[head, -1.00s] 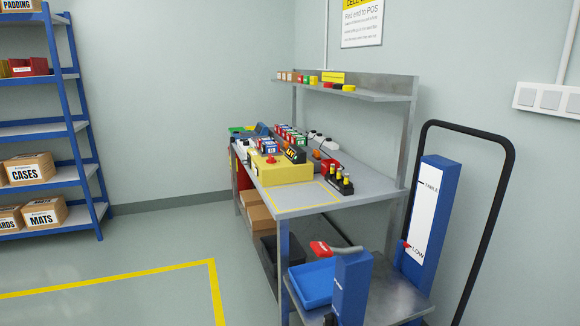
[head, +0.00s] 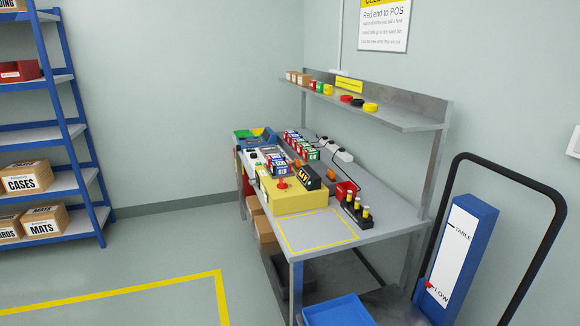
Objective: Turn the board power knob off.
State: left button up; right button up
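A yellow box (head: 300,203) stands on the workbench (head: 360,228) near its left front edge. A red knob-like part (head: 282,183) sits on top of it; which way it points is too small to tell, and I cannot tell whether it is the board power knob. A black sign with yellow letters (head: 309,177), seeming to read LIVE, stands at the back of the box. Neither of my grippers is in view.
A black holder with yellow-topped cells (head: 358,210) stands to the right. A yellow-outlined area (head: 318,232) is clear. A blue-posted lift cart (head: 462,240) stands at the bench's right.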

aim_at(282, 185)
jog(key=i+j+z, duration=0.3)
jog(key=i+j, duration=0.3)
jog(key=i+j+z, duration=0.15)
jog(key=i+j, duration=0.2)
jog(key=i+j+z, duration=0.15)
jog(key=i+j, duration=0.15)
jog(key=i+j+z, duration=0.1)
jog(key=i+j, duration=0.15)
jog(key=j, duration=0.25)
jog(key=i+j+z, duration=0.15)
jog(key=j, duration=0.3)
jog(key=i+j+z, duration=0.15)
jog(key=i+j, duration=0.15)
jog(key=j, duration=0.15)
jog(key=i+j+z, duration=0.15)
jog(key=j, duration=0.35)
jog(key=i, duration=0.05)
